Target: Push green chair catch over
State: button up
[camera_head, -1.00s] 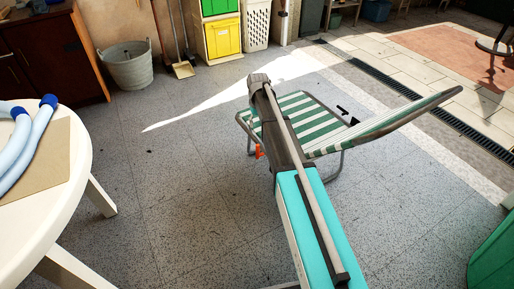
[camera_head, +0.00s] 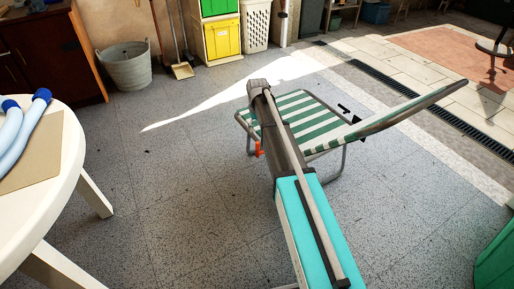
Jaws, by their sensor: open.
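The green-and-white striped folding chair (camera_head: 319,127) stands on the grey tiled floor, its backrest slanting up to the right. A small orange-red catch (camera_head: 257,149) sits at the left side of its frame, just left of my arm. My arm crosses in front of the chair and hides part of the seat and frame. The black fingertips of my gripper (camera_head: 351,114) show at the right side of the seat, near where it meets the backrest. They are open, with nothing visible between them. The catch is well to their left. Whether they touch the chair cannot be told.
A white round table (camera_head: 72,170) with pale blue tubes stands at the left. A green object (camera_head: 496,258) is at the lower right. A metal bucket (camera_head: 126,68) and yellow bin (camera_head: 223,41) stand at the back. The floor left of the chair is clear.

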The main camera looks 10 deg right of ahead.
aim_at(257, 143)
jog(key=shift+f+b, duration=4.3)
jog(key=shift+f, duration=0.3)
grip_shut()
